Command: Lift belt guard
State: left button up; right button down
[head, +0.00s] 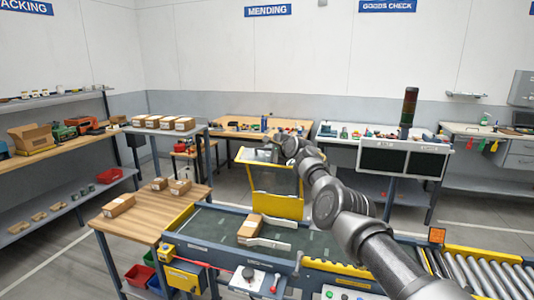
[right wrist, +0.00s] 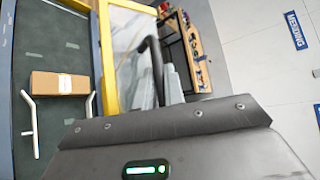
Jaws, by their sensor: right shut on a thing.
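The belt guard (head: 275,205) is a yellow-framed panel with a clear window, raised upright at the far side of the conveyor belt (head: 205,225). In the right wrist view its yellow frame (right wrist: 107,60) stands beside the belt (right wrist: 60,50), with a dark curved handle (right wrist: 153,60) near its clear pane. My right gripper (head: 285,147) is at the guard's upper edge, its arm reaching in from the lower right. It is shut on the guard's handle; the fingertips (right wrist: 162,88) are partly hidden by my wrist. My left gripper is in neither view.
A cardboard box (head: 250,227) lies on the belt beside white guide rails (head: 268,243). A wooden table (head: 145,212) with several boxes stands at left. A control panel (head: 257,282) with a red-knobbed lever is in front, and rollers (head: 480,275) run off to the right.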

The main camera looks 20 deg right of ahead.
jog(key=shift+a+f, duration=0.1)
jog(key=c, duration=1.5)
grip_release()
jog(key=shift+s, duration=0.1)
jog(key=shift+s+d+b, duration=0.2)
jog(key=shift+b, duration=0.1)
jog(key=a+b+v, duration=0.1)
jog(key=b+v, duration=0.3)
jog(key=v, duration=0.6)
jog(key=shift+s+d+r, duration=0.2)
jog(key=shift+d+r, duration=0.05)
